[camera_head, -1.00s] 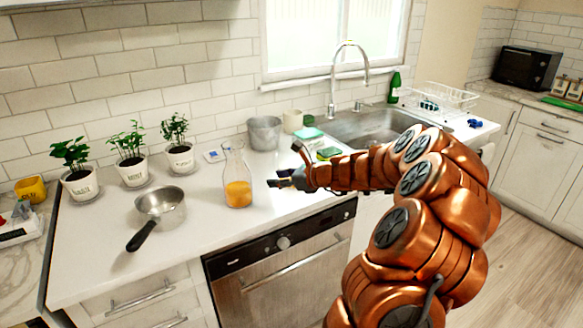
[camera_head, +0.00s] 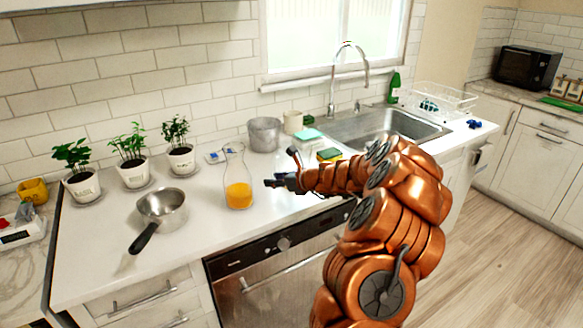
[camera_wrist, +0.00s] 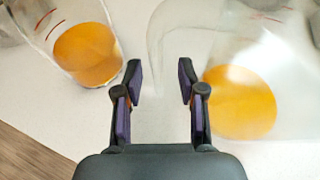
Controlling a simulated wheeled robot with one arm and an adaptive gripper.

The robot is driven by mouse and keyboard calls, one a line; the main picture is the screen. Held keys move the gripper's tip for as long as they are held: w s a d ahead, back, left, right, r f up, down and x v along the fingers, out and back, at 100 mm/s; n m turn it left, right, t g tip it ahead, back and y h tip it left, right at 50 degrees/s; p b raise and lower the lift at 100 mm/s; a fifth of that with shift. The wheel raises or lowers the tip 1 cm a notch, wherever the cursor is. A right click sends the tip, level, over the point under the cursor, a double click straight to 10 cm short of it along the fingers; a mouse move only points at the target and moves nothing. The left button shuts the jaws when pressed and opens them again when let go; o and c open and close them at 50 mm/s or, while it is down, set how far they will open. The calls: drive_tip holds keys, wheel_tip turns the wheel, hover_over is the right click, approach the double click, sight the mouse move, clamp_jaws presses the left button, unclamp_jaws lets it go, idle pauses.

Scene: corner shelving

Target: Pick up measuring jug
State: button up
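A clear glass jug (camera_head: 238,192) with orange liquid in its lower part stands upright on the white counter in the head view. My gripper (camera_head: 272,183) is just right of it, low over the counter, pointing left; a small gap seems to separate them. That view shows orange liquid in a clear vessel with red marks (camera_wrist: 88,52) at upper left, and in a fainter, blurred clear shape (camera_wrist: 240,105) at right. I cannot tell which is the head view's jug.
A steel saucepan (camera_head: 163,208) lies left of the jug, its black handle toward the counter's front. Potted plants (camera_head: 133,174) stand behind. A metal pot (camera_head: 265,134), a cream cup (camera_head: 293,122) and sponges (camera_head: 329,154) lie toward the sink (camera_head: 380,128).

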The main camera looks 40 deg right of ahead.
drive_tip(key=shift+w+a+f, duration=0.1)
drive_tip(key=shift+w, duration=0.1)
clamp_jaws()
idle(0.6)
